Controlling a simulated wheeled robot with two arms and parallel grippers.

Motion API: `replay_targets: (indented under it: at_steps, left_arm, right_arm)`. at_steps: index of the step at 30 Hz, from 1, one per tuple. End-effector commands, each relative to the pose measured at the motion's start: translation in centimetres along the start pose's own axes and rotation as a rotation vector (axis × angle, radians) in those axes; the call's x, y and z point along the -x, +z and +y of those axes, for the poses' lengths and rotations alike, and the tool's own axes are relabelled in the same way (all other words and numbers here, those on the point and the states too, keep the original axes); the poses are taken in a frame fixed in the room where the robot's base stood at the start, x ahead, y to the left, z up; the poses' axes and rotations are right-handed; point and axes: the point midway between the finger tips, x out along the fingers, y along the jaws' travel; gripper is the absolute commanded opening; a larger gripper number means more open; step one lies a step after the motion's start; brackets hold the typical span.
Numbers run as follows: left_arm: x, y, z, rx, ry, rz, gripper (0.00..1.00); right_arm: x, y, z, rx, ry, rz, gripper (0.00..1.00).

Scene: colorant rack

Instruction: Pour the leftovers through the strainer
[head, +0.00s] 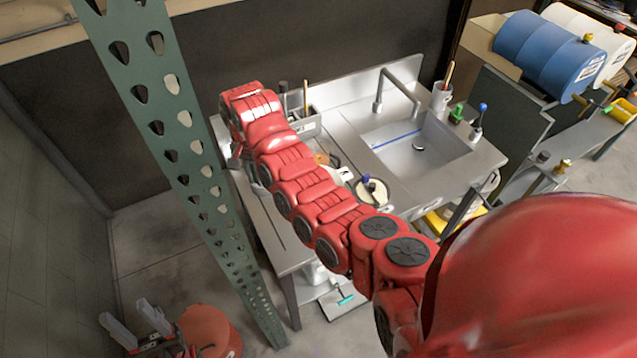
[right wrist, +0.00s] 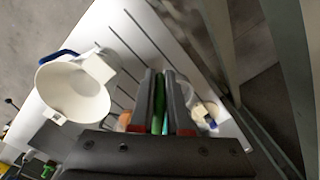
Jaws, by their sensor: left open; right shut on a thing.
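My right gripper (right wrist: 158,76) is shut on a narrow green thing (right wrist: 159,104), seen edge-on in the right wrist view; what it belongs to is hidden. To its left is a white, wide-mouthed vessel (right wrist: 68,98) with a pale block at its rim and blue behind it. A pale round thing with blue (right wrist: 207,112) is partly hidden right of the fingers. In the head view my red right arm reaches over the counter and hides its gripper. My left gripper (head: 133,323) is open and empty at the lower left. I cannot make out the strainer for certain.
The steel counter (head: 345,120) holds a sink basin (head: 412,150) with a tap (head: 398,85). A round cream container (head: 371,193) stands left of the basin. A perforated green post (head: 190,150) stands between my arms. Blue drum (head: 545,55) lies at the upper right.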

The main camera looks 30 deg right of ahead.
Motion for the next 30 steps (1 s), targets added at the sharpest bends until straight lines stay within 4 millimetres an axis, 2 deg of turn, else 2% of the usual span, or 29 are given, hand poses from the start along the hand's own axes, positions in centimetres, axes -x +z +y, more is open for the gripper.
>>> replay_targets:
  at_steps: [5, 6, 7, 13, 25, 30]
  left_arm:
    - [0.3, 0.1, 0.0, 0.000, 0.000, 0.000, 0.50]
    - [2.3, 0.4, 0.1, 0.000, 0.000, 0.001, 0.50]
    - [2.9, 0.5, 0.1, 0.000, 0.000, 0.000, 0.50]
    - [4.5, 0.8, 0.2, 0.000, 0.000, 0.000, 0.50]
    - [4.4, 0.7, 0.2, 0.000, 0.000, 0.000, 0.50]
    - [3.9, 0.7, 0.2, 0.000, 0.000, 0.000, 0.50]
  right_arm:
    - [-1.7, 0.1, 0.1, 0.005, 0.004, 0.009, 0.00]
    - [-3.8, -0.1, 0.1, 0.003, 0.003, 0.007, 0.00]
    - [-4.3, -0.1, 0.1, 0.003, 0.002, 0.007, 0.00]
    - [-6.8, -0.1, 0.2, 0.003, 0.004, 0.005, 0.00]
    - [-7.0, -0.1, 0.1, -0.016, 0.001, 0.006, 0.00]
    - [-6.8, 0.3, -0.5, -0.026, -0.034, 0.008, 0.00]
